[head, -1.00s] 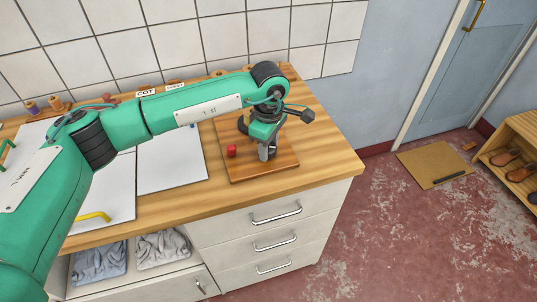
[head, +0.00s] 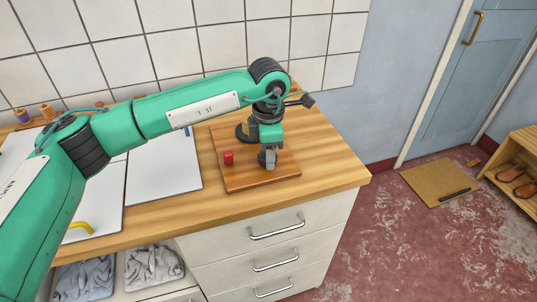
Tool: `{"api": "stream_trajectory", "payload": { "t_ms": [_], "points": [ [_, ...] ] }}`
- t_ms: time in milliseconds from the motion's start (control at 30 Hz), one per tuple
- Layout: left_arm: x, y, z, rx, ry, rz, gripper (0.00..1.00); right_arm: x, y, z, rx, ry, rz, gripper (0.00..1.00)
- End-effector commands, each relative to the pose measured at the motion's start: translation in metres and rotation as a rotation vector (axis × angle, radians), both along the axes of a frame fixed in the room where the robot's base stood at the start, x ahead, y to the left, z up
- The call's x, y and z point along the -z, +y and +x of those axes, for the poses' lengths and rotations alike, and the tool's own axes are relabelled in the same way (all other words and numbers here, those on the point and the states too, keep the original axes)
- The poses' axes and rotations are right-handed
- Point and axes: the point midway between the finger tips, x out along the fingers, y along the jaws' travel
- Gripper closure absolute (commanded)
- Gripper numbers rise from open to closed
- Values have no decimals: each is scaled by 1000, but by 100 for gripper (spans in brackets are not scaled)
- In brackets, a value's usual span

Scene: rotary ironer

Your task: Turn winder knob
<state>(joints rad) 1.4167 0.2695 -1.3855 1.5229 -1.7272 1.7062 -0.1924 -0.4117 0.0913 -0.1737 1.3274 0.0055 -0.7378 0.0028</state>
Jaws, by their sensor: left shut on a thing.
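My left gripper (head: 267,160) points down over the brown wooden board (head: 235,181) on the counter. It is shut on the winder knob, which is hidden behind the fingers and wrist. A dark curved part of the winder (head: 242,132) shows just left of the wrist. A small red piece (head: 228,158) stands on the board left of the gripper, apart from it. My right gripper is not in view.
The wooden counter (head: 325,165) is clear right of the board. A white panel (head: 163,180) lies to its left. Tiled wall stands behind. Drawers (head: 270,245) are below the front edge. A shoe rack (head: 520,170) and mat (head: 440,182) are off right.

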Motion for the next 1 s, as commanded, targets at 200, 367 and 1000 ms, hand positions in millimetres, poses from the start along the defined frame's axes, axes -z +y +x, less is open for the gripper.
{"api": "stream_trajectory", "payload": {
  "t_ms": [200, 367, 1000],
  "points": [
    [-1, 0, 1, -25, -2, -1, 81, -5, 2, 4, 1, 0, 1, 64],
    [-2, 0, 1, -27, -2, -1, 81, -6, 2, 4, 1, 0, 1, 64],
    [-3, 0, 1, -26, -1, -1, 37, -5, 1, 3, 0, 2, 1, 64]
  ]
}}
